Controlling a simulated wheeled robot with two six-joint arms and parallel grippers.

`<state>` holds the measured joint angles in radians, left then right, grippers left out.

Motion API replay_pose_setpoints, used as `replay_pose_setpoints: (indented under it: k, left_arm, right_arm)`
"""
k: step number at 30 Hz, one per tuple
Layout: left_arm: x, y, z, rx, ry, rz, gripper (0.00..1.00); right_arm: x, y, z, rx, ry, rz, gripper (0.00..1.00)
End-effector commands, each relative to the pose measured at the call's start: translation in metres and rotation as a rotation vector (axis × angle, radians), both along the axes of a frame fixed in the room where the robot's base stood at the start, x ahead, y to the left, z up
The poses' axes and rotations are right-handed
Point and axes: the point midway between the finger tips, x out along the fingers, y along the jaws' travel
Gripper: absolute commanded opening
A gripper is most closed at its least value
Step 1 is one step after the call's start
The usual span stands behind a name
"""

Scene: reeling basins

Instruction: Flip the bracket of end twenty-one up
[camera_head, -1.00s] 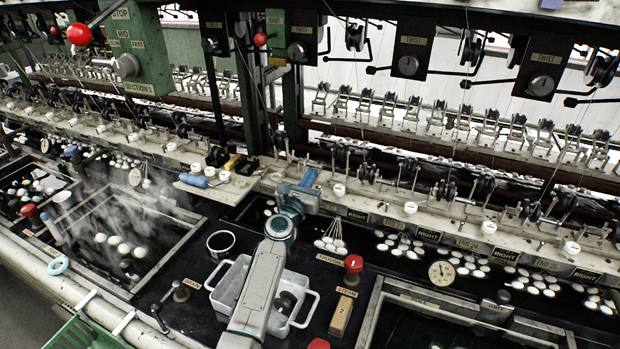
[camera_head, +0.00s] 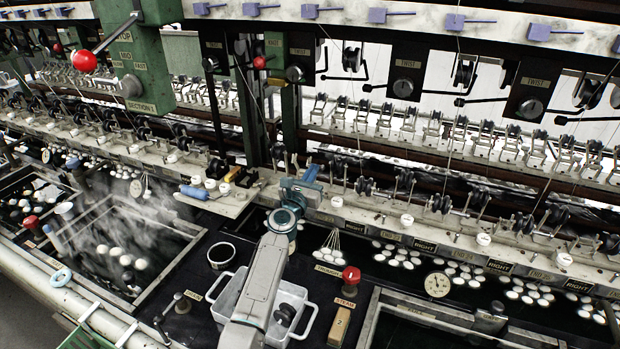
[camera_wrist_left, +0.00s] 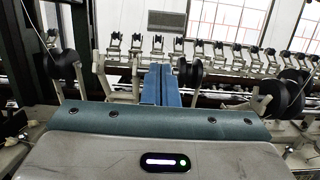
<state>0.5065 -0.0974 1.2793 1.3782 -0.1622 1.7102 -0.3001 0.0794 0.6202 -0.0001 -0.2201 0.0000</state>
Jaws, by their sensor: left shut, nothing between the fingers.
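My left gripper (camera_head: 311,174) is shut and empty in the head view, at the white rail of the machine near its middle. In the left wrist view its blue fingers (camera_wrist_left: 162,86) lie together and point at the row of brackets. Small metal brackets with black wheels stand along the rail; one dark wheel (camera_wrist_left: 274,97) is right of the fingers and another (camera_wrist_left: 66,64) is left of them. The end labels are too small to read surely, so I cannot tell which bracket is end twenty-one's. My arm hides part of the rail. My right gripper is out of view.
A white two-handled tub (camera_head: 290,306) stands below my left arm. A red knob (camera_head: 351,274), a round gauge (camera_head: 437,285) and basins with white cocoons lie near it. A tool shelf (camera_head: 222,199) is left of the gripper. Twist boxes (camera_head: 405,68) hang above.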

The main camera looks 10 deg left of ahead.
Motion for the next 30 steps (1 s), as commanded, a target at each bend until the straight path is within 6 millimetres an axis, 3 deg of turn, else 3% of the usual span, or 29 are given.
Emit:
replay_pose_setpoints:
  k: [14,30]
  left_arm:
    - [0.024,-0.005,0.02,0.0,-0.001,0.0,0.0]
    - [0.024,-0.005,0.02,0.0,0.0,0.0,0.0]
  right_arm:
    - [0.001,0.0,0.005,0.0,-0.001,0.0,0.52]
    - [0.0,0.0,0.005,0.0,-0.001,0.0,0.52]
